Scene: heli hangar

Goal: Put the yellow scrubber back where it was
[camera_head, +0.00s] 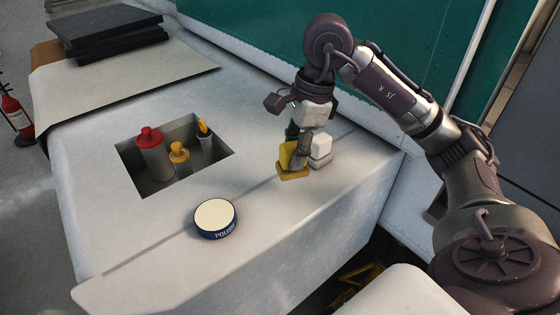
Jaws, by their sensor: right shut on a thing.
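My right gripper (299,140) points down over the right part of the pale work surface (250,245). It is shut on the yellow scrubber (287,162), which is upright with its base at or just above the surface; I cannot tell if it touches. A white block-shaped thing (321,147) stands right beside the scrubber, partly behind the gripper finger. My left gripper is not in view.
A round polish tin (216,217) sits left of the scrubber. A square recess (135,160) holds a red-capped container (151,150) and two yellow-topped ones. Dark slabs (104,27) lie at the back left. The surface's front edge is clear.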

